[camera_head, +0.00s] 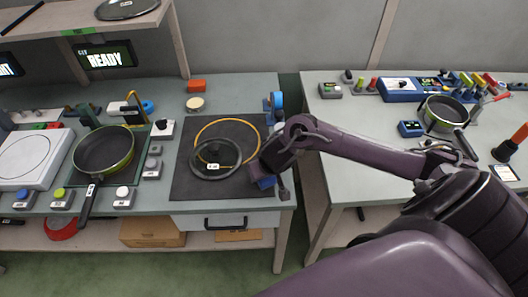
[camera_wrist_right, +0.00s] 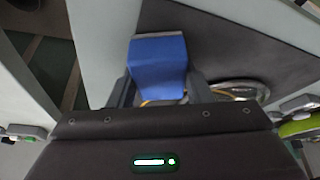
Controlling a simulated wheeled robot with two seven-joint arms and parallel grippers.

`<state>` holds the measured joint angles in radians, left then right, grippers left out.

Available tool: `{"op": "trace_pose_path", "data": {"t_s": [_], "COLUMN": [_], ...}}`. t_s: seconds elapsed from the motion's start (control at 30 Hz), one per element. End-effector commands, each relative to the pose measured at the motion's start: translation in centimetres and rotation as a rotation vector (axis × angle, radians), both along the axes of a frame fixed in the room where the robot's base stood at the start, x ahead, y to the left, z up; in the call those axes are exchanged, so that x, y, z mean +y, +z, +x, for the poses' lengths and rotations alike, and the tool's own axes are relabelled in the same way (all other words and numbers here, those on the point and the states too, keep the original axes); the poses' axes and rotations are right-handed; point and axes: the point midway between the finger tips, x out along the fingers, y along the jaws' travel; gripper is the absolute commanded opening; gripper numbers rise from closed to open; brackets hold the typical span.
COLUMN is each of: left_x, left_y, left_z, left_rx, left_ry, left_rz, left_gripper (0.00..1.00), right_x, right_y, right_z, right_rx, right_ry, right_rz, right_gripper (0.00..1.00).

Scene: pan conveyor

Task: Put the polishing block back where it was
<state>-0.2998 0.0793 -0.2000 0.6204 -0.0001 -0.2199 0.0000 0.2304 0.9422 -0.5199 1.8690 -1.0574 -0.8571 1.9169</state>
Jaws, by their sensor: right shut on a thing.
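The blue polishing block (camera_head: 266,182) is at the right front edge of the dark mat (camera_head: 188,184) on the left bench. My right gripper (camera_head: 261,176) is shut on it and partly covers it in the head view. In the right wrist view, the block (camera_wrist_right: 158,66) sits between the two dark fingers of the gripper (camera_wrist_right: 160,90). I cannot tell whether the block touches the mat or is held just above it. My left gripper is not in view.
A pan (camera_head: 104,150) sits further left. A gap separates the two benches.

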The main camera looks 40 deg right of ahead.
Motion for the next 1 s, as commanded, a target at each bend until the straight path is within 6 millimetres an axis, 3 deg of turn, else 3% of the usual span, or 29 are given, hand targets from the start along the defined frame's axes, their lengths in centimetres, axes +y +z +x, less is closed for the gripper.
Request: {"op": "trace_pose_path", "data": {"t_s": [0.1,0.13,0.27,0.67,1.0], "left_x": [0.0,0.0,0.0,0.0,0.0], "left_y": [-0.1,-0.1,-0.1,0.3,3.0], "left_z": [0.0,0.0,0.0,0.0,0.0], "left_rx": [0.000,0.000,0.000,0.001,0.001], "left_ry": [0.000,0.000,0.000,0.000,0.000], "left_rz": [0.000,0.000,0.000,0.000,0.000], "left_gripper": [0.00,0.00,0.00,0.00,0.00], "right_x": [0.0,0.0,0.0,0.1,0.5], "right_y": [-0.4,-0.3,-0.3,0.7,7.2], "right_z": [0.0,0.0,0.0,-0.2,-2.8], "right_rx": [0.000,0.000,0.000,-0.001,-0.002], "right_ry": [0.000,0.000,0.000,0.001,0.003], "right_rz": [0.000,0.000,0.000,0.000,-0.001], "right_gripper": [0.16,0.49,0.66,0.67,0.67]}}
